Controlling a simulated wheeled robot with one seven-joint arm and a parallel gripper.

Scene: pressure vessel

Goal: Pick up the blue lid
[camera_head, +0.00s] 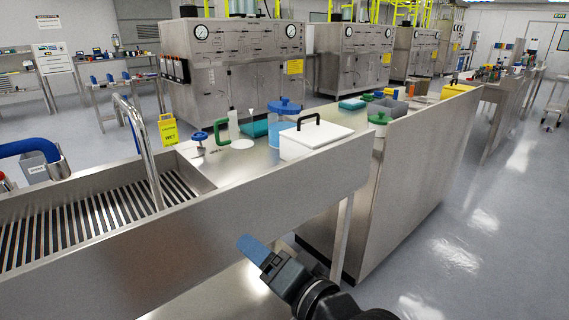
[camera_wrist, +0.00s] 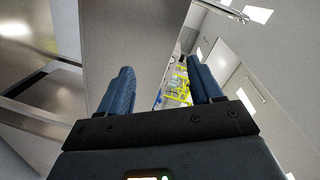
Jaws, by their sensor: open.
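The blue lid (camera_head: 285,106) is a round lid with a small knob on top. It is on the steel counter, over or just behind a translucent blue container (camera_head: 273,129) and behind a white box. I cannot tell if it rests on that container. My gripper (camera_head: 254,250) is low in front of the counter's front panel, well apart from the lid. In the wrist view my gripper (camera_wrist: 163,85) has its two blue fingers spread with nothing between them. The lid does not show in the wrist view.
A white box (camera_head: 314,142) with a black handle stands in front of the lid. A green-handled item (camera_head: 229,130) and a blue-topped piece (camera_head: 199,140) stand to the left. A tall faucet (camera_head: 146,150) rises from the slatted sink. The floor at right (camera_head: 450,250) is clear.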

